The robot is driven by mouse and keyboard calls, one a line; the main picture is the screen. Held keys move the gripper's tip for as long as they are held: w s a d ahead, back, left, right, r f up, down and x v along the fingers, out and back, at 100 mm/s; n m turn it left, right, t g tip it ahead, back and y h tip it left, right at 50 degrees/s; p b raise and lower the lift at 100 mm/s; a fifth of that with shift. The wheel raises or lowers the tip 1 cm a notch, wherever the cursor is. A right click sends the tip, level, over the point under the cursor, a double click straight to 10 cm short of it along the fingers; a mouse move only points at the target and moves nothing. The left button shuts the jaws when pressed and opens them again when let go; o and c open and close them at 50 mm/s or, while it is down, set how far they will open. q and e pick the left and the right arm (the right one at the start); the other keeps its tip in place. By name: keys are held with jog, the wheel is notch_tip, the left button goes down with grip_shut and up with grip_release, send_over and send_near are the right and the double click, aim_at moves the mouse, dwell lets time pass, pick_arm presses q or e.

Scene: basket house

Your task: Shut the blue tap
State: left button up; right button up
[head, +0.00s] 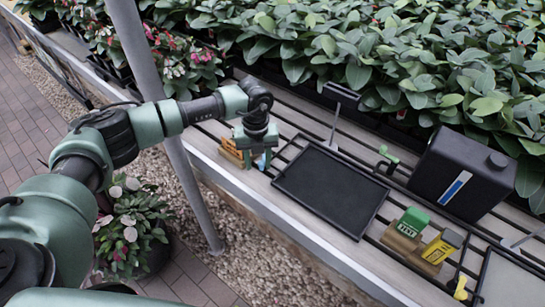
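A small blue piece (262,162), which looks like the blue tap, shows just below my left gripper (257,150), near the left end of the slatted bench. The gripper points down over it and hides most of it. I cannot tell whether the fingers touch it or whether they are open or shut. A green tap (388,156) stands at the far side of the black tray, and a yellow tap (460,287) is at the lower right. My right gripper is not in view.
A black tray (335,190) lies right of the gripper. A black canister (455,190) stands behind green (412,222) and yellow (442,246) boxes. A wooden block (231,153) sits beside the gripper. A grey post (178,165) stands near my arm. Leafy plants (400,50) line the back.

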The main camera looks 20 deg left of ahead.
pick_arm(q)
jog(key=shift+s+a, duration=0.3)
jog(key=shift+a, duration=0.35)
jog(key=shift+d, duration=0.15)
jog(key=shift+w+d, duration=0.15)
notch_tip(320, 180, up, 7)
jog(key=p, duration=0.5)
